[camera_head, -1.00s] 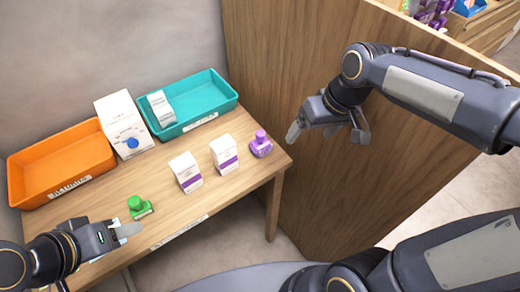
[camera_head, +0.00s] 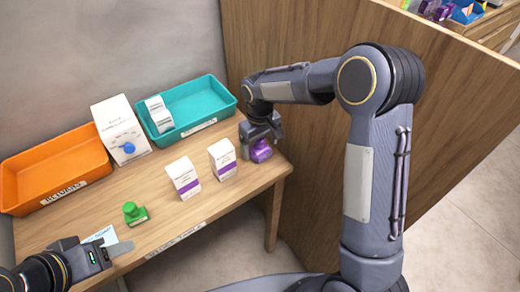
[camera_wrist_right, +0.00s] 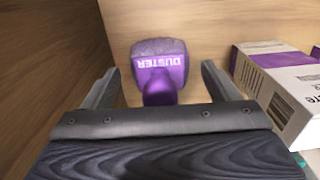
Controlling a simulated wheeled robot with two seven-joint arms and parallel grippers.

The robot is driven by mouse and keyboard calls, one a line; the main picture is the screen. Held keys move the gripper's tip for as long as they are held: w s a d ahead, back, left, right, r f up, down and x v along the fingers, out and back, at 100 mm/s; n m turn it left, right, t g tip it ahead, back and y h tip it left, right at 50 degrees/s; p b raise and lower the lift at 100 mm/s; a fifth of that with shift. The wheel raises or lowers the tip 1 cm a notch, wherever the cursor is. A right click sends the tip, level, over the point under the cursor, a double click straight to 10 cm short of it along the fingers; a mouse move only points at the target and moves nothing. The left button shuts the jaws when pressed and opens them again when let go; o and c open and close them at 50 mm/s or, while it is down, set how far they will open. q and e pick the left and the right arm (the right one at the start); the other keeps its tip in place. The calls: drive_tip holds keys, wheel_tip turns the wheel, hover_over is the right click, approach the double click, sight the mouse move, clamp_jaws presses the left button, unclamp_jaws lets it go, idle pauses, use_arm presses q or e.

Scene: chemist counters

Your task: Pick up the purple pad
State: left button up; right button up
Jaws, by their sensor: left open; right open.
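The purple pad (camera_head: 261,151) sits at the right end of the wooden table. In the right wrist view the fingers of my right gripper (camera_wrist_right: 160,80) stand on either side of the pad, with gaps visible. My left gripper (camera_head: 116,249) is open and empty near the front left of the table, away from the pad.
White boxes with purple bands (camera_head: 223,158) (camera_head: 184,177) stand left of the pad. A green stamp-like object (camera_head: 134,213) is further left. An orange tray (camera_head: 20,165), a teal tray (camera_head: 228,100) and a white box (camera_head: 118,118) line the back. A wooden partition (camera_head: 310,190) is to the right.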

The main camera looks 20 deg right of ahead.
drive_tip(key=shift+f, duration=0.9)
drive_tip(key=shift+c, duration=0.4)
drive_tip(key=c, duration=1)
drive_tip(key=shift+r, duration=0.1)
